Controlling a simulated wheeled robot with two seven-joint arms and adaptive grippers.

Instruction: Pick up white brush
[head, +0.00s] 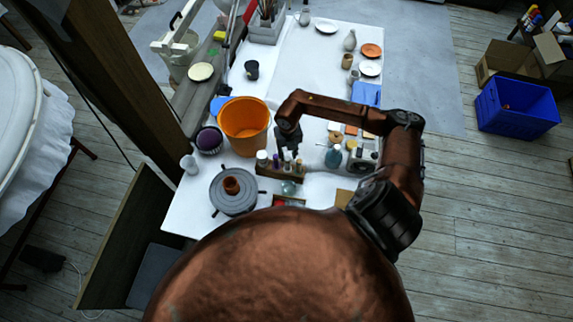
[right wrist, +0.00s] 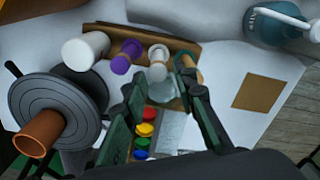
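A thin white stick that may be the white brush (right wrist: 280,14) lies across a blue-teal jar (right wrist: 262,28) at the top right of the right wrist view. Its bristles cannot be made out. The jar also shows in the head view (head: 333,157), right of my right gripper. My right gripper (head: 288,142) hangs over the table by the wooden bottle rack. In the right wrist view its two fingers (right wrist: 160,80) are spread apart, with a clear glass jar (right wrist: 163,90) showing beyond the gap and nothing held. The stick is well to the right of the fingers. My left gripper is not in view.
The wooden rack (right wrist: 150,35) holds several bottles just beyond my fingers. Small paint pots (right wrist: 146,130) lie below the gap. A banding wheel (head: 234,191) and an orange bucket (head: 245,123) stand at left. White table surface (head: 310,70) is clear farther back.

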